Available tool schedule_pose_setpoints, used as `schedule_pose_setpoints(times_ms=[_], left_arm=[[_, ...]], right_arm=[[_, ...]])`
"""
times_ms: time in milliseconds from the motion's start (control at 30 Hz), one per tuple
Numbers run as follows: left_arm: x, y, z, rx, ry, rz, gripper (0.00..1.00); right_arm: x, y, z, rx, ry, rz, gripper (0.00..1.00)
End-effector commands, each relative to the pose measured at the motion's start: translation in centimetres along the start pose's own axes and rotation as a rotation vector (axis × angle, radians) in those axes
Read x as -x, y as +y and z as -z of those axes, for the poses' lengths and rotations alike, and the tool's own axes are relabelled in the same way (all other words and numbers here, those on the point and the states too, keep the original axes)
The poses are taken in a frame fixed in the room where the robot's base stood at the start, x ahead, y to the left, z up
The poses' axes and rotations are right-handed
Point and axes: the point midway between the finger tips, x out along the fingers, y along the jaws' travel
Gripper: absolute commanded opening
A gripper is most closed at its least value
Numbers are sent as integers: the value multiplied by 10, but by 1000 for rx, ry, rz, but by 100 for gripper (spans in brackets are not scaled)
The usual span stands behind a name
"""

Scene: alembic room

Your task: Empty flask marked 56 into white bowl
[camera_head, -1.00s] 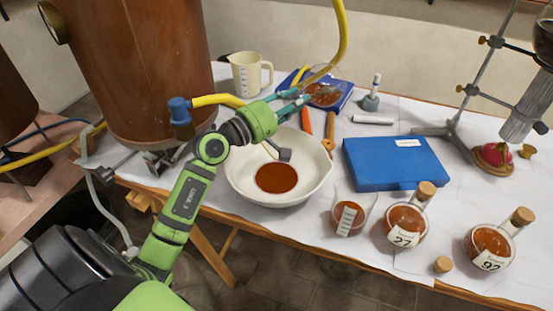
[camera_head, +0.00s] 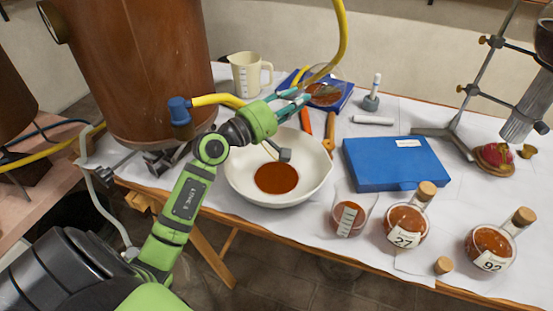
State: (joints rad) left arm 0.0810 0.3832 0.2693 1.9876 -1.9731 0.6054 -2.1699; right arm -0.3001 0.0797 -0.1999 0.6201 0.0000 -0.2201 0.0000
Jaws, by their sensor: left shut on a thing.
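The white bowl (camera_head: 238,178) stands upright on the table with a pool of red-brown liquid (camera_head: 277,178) in it. My left gripper (camera_head: 300,97) reaches past the bowl's far rim, with its teal fingers shut on a clear glass flask (camera_head: 322,92) holding some brown liquid. The flask is over or in front of a blue tray (camera_head: 346,98); I cannot tell whether it touches it. No number shows on this flask. My right gripper is not in view.
A flask marked 27 (camera_head: 405,222), one marked 92 (camera_head: 490,247) and a beaker (camera_head: 350,215) stand along the front edge. A blue box (camera_head: 395,163) lies right of the bowl. A cream jug (camera_head: 246,74) and a large copper vessel (camera_head: 140,70) are behind and left.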

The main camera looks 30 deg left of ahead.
Motion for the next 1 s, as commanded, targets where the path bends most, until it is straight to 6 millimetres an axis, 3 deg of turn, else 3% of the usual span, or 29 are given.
schedule_pose_setpoints(times_ms=[1000], left_arm=[[0,2,0,-1,0,-29,0]], right_arm=[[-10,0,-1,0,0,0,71]])
